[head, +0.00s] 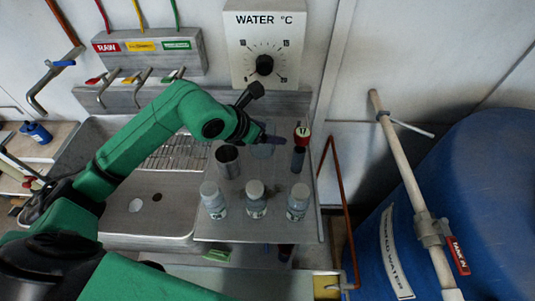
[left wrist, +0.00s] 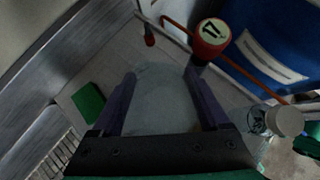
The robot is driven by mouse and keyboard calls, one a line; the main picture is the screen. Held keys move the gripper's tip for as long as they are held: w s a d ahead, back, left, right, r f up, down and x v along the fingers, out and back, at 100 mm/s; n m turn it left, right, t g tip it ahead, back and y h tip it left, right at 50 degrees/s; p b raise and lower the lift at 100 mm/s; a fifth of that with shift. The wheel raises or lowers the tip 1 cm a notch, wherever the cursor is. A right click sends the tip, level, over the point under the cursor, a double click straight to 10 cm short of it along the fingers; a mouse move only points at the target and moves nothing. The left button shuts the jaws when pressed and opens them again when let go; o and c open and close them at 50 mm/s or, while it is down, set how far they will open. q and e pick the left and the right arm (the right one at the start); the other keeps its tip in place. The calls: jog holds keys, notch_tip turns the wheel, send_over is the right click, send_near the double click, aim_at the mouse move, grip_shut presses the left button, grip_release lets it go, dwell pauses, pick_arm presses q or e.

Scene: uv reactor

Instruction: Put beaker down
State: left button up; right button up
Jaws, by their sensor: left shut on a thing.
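My left gripper (head: 264,139) is above the steel worktop beside the sink, and is shut on the clear glass beaker (head: 262,151). In the left wrist view the two purple fingers (left wrist: 160,102) stand on either side of the pale, see-through beaker (left wrist: 160,85). The fingers and wrist hide part of the beaker in the head view. I cannot tell whether its base touches the worktop (head: 273,228). My right gripper is not in view.
A metal cup (head: 228,162) stands left of the beaker. A red-topped bottle marked 17 (head: 299,158) stands close on its right. Three white-capped bottles (head: 256,205) line the front. A sink (head: 130,222) lies left; a blue tank (head: 470,190) is right.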

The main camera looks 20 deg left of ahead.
pick_arm(q)
notch_tip(320, 180, down, 10)
jog(key=shift+r+p, duration=0.25)
jog(key=shift+p, duration=0.5)
jog(key=shift+f+b, duration=0.3)
jog(key=shift+b, duration=0.05)
jog(key=o, duration=1.3)
jog(key=shift+r, duration=0.1)
